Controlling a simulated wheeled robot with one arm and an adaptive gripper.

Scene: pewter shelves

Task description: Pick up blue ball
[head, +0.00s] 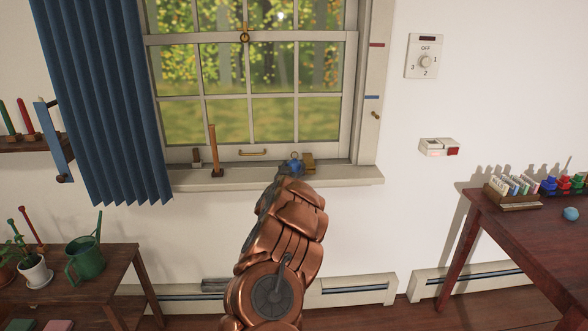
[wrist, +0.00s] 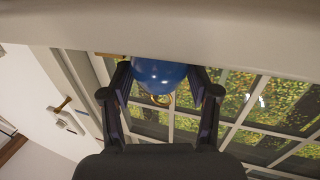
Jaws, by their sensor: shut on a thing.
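A glossy blue ball (wrist: 158,70) sits between the two dark fingers of my gripper (wrist: 160,78) in the wrist view, with its upper part cut off by the pale sill edge in front. In the head view my gripper (head: 291,168) is at the windowsill, mostly hidden behind my own arm, and a small patch of the blue ball (head: 294,164) shows there. My gripper is shut on this ball. Another blue ball (head: 571,214) lies on the dark table at the right, well away from my gripper.
The windowsill (head: 350,176) also holds a wooden stick on a base (head: 213,150) and a brass-coloured block (head: 308,162) close beside my gripper. The window panes stand just behind. A blue curtain (head: 105,110) hangs left. The right table (head: 500,225) carries a rack and coloured pieces.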

